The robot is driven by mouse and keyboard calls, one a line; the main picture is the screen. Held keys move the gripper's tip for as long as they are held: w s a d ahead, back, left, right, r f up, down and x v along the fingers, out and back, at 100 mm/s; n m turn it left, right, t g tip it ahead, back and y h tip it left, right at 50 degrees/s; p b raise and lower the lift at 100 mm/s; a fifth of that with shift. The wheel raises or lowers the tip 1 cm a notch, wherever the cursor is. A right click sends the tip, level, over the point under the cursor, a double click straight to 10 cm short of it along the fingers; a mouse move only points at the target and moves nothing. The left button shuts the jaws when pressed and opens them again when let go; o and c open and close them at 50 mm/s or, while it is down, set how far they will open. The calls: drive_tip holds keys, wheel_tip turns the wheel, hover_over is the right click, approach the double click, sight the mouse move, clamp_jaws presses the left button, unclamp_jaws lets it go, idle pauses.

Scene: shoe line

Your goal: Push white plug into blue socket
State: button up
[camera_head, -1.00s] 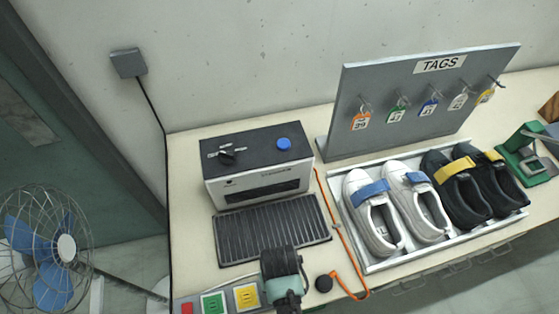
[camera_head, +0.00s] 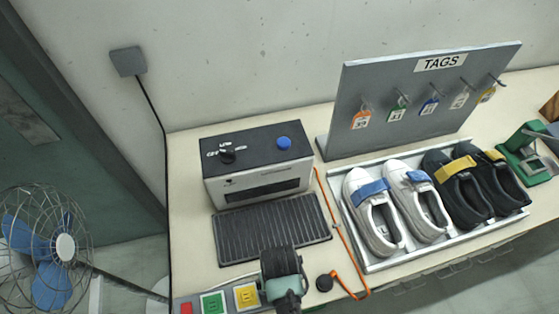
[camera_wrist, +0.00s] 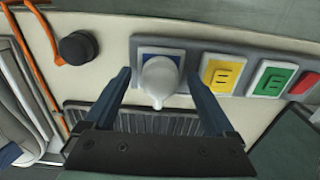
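The white plug (camera_wrist: 158,84) is in the wrist view, with its rounded end toward the camera. It covers most of the blue socket (camera_wrist: 147,52), whose blue face shows around the plug's top edge. I cannot tell how deep the plug sits. My gripper (camera_wrist: 158,76) has its two dark fingers spread to either side of the plug, with a gap at each side. In the head view my wrist and gripper (camera_head: 282,278) are at the table's front edge and hide the plug and the blue socket.
Yellow (camera_head: 247,296), green (camera_head: 213,303) and red (camera_head: 186,308) sockets stand in a row beside the blue one. A black knob (camera_head: 325,283) and an orange cable (camera_head: 343,243) lie right of my gripper. A machine (camera_head: 258,170) and a tray of shoes (camera_head: 372,266) stand behind.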

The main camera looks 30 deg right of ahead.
wheel_tip(320, 180, up, 13)
drive_tip(key=b, duration=0.1)
idle(0.7)
